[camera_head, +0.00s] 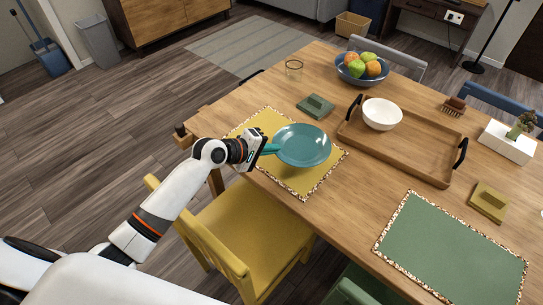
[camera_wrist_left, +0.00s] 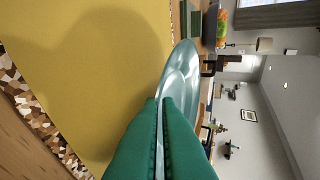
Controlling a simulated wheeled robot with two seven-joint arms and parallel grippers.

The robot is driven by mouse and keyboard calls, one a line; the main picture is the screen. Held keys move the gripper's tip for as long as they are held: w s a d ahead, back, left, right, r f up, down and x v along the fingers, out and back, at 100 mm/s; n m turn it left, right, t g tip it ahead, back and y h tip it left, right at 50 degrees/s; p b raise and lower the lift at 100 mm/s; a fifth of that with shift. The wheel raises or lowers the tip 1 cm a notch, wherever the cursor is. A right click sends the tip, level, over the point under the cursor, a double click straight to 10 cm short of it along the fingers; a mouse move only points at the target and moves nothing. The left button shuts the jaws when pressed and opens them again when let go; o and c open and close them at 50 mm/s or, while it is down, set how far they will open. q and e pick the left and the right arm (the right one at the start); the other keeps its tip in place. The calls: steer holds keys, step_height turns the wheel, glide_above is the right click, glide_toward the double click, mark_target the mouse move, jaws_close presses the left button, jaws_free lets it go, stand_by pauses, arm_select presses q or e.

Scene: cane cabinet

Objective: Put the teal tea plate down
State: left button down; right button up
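The teal tea plate (camera_head: 302,146) is over the yellow placemat (camera_head: 312,187) on the wooden table in the head view. My left gripper (camera_head: 270,149) is shut on the plate's left rim. In the left wrist view the green fingertips (camera_wrist_left: 161,108) pinch the edge of the plate (camera_wrist_left: 182,80). That view shows the yellow placemat (camera_wrist_left: 90,60) with a shadow on it beside the plate, and the plate appears a little above the mat. Whether any part of the plate touches the mat cannot be told. My right gripper is not in view.
A wooden tray (camera_head: 424,152) with a white bowl (camera_head: 381,114) stands to the right. A green placemat (camera_head: 450,250) lies front right. A yellow chair (camera_head: 250,230) is at the near edge.

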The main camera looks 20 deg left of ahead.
mark_target(271, 165)
arm_select(q)
step_height(271, 165, down, 3)
steer(key=shift+f, duration=0.2)
steer(key=c, duration=2.1)
jaws_free()
steer(key=shift+f, duration=0.1)
steer(key=o, duration=0.5)
steer(key=shift+c, duration=0.2)
steer(key=shift+s, duration=0.1)
steer(key=v, duration=1.2)
